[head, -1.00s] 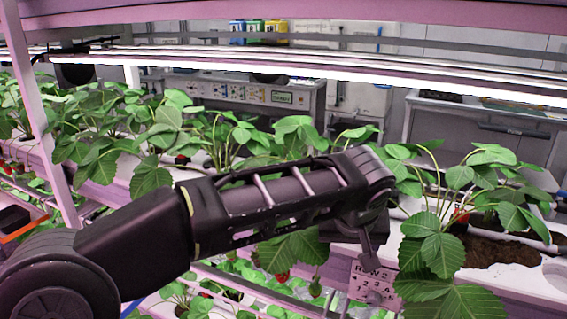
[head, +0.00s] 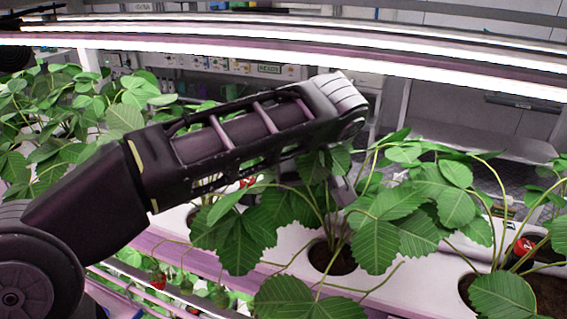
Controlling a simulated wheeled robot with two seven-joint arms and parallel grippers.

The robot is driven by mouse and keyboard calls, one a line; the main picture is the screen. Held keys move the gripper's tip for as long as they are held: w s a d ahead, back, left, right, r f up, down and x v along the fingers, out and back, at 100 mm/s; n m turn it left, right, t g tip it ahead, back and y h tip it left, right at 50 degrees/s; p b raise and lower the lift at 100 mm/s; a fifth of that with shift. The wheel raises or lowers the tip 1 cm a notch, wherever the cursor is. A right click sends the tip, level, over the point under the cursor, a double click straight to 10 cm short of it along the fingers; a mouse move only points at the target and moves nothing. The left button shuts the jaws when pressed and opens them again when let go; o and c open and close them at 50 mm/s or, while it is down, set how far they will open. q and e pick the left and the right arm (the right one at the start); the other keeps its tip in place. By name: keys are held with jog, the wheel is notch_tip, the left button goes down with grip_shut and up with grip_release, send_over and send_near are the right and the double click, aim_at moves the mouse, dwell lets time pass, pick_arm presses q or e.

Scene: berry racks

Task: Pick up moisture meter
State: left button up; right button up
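A small object with a red top and dark lower part (head: 523,247) stands in the planter at the right, partly behind leaves. It may be the moisture meter, but it is too small to be sure. My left arm crosses from the left, and its wrist bends down near the middle. The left gripper (head: 343,188) shows only as a grey piece among strawberry leaves, well left of the red-topped object. Leaves and the arm hide its fingertips, so its opening cannot be told. My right gripper is out of view.
Strawberry plants (head: 400,215) crowd the white planter (head: 300,243) around the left gripper. A dark soil opening (head: 335,262) lies just below it. A bright light bar (head: 300,62) spans the rack above the arm. Red berries (head: 158,280) hang at the lower left.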

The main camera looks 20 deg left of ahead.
pick_arm(q)
jog(key=shift+s+d, duration=0.1)
jog(key=shift+w, duration=0.2)
jog(key=shift+w+a+f+b, duration=0.2)
jog(key=shift+w+a+b, duration=0.55)
jog(key=shift+w+a, duration=0.1)
jog(key=w+a, duration=0.1)
jog(key=w+a+p, duration=0.1)
jog(key=w, duration=0.1)
jog(key=w+a, duration=0.1)
jog(key=w, duration=0.1)
jog(key=shift+a+r, duration=0.2)
jog(key=shift+a, duration=0.2)
jog(key=shift+w+p, duration=0.1)
jog(key=shift+p, duration=0.2)
